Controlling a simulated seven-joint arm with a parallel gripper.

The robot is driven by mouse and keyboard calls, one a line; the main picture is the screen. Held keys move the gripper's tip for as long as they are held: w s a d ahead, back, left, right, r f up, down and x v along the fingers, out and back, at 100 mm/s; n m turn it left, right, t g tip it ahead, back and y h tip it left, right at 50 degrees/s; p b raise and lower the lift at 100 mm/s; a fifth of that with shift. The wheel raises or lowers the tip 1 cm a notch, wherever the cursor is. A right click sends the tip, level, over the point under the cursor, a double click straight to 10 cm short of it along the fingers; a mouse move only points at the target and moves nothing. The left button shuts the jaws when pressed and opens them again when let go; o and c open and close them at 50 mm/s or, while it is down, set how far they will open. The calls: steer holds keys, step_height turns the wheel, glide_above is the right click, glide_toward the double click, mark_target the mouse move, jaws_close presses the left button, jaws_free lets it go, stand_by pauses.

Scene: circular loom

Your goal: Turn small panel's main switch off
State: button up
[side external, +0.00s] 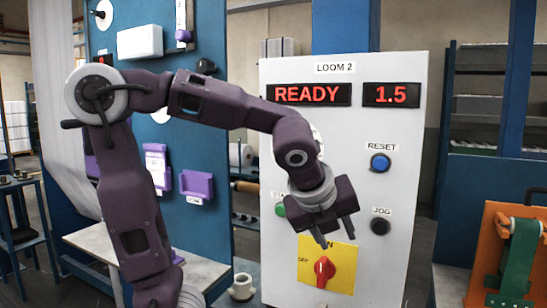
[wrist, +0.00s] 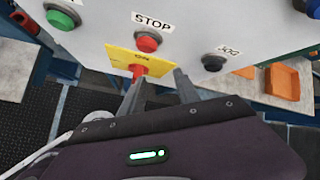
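The loom's white control panel (side external: 352,120) is labelled LOOM 2 and carries a red rotary main switch (side external: 325,271) on a yellow plate (side external: 342,262). The switch handle stands roughly upright, and a small label, apparently OFF, is at the plate's left. My gripper (side external: 337,239) is in front of the panel, just above the switch, with its fingers apart and nothing between them. In the wrist view, the red switch (wrist: 139,70) is beyond the left fingertip of my open gripper (wrist: 158,82), partly hidden by it. I cannot tell whether they touch.
The panel has a blue RESET button (side external: 380,163), a black JOG button (side external: 380,226), a green button (side external: 281,210) and a red STOP button (wrist: 148,42). The display (side external: 309,94) reads READY, the other 1.5. A blue board (side external: 205,225) stands left; an orange rack (side external: 480,260) stands right.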

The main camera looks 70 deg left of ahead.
steer(key=s+d+r+n+t+h, duration=0.1)
steer(key=d+n+t+h, duration=0.1)
steer(key=d+n+t, duration=0.65)
steer(key=s+a+r+m+g+y, duration=0.2)
steer(key=s+a+r+m+y, duration=0.3)
steer(key=s+a+r+y, duration=0.4)
steer(key=a+r+y, duration=0.1)
steer(key=a+r, duration=0.2)
steer(key=r, duration=0.1)
steer(key=shift+s+a+r, duration=0.25)
steer(key=shift+s, duration=0.15)
stand_by(0.4)
